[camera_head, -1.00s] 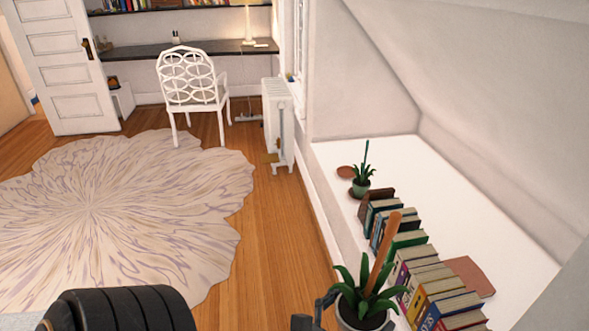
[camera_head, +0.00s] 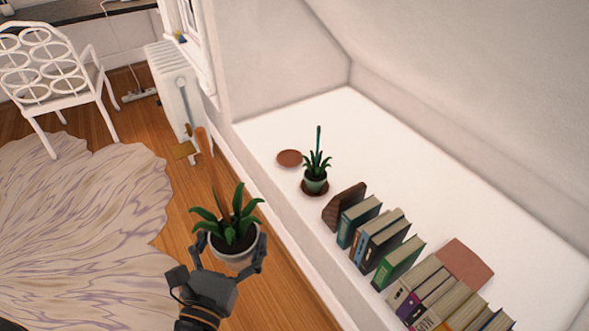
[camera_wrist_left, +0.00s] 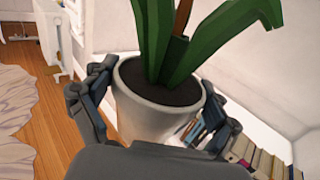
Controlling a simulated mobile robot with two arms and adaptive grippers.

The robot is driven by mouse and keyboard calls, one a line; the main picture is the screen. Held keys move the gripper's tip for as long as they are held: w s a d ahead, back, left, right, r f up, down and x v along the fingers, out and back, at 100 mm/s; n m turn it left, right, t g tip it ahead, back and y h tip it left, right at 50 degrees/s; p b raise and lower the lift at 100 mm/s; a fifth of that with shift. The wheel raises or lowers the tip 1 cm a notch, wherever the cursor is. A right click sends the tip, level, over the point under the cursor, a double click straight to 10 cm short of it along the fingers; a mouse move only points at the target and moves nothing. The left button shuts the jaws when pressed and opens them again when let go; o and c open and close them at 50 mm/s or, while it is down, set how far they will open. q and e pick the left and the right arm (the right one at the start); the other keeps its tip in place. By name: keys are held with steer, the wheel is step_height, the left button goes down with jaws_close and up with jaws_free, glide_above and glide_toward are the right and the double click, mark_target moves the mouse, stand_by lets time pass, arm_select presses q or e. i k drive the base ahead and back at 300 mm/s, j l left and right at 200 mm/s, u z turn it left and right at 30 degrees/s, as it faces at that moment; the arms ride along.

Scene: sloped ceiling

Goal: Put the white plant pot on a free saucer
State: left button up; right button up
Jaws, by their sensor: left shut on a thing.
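The white plant pot (camera_head: 231,254) holds a green leafy plant with a brown stick and dark soil. My left gripper (camera_head: 231,249) is shut on it, one finger on each side, and holds it upright over the wooden floor, left of the white ledge. The pot also fills the middle of the left wrist view (camera_wrist_left: 152,116) between the fingers. A bare terracotta saucer (camera_head: 289,158) lies at the ledge's far left. My right gripper is not in view.
A row of books (camera_head: 380,245) with a brown bookend (camera_head: 344,206) stands on the white ledge (camera_head: 440,185), nearer than the green pot. A flat reddish-brown piece (camera_head: 464,265) lies beside them. A radiator (camera_head: 174,92) and white chair (camera_head: 55,75) stand far left.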

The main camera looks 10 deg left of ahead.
mark_target(290, 160)
steer(key=i+j, duration=0.45)
steer(key=j, duration=0.15)
steer(key=i+j+z, duration=0.1)
steer(key=z, duration=0.3)
steer(key=j+z, duration=0.2)
steer(key=z, duration=0.15)
steer(key=j+z, duration=0.2)
steer(key=z, duration=0.2)
steer(key=i+j+z, duration=0.1)
steer(key=j+z, duration=0.15)
steer(key=z, duration=0.15)
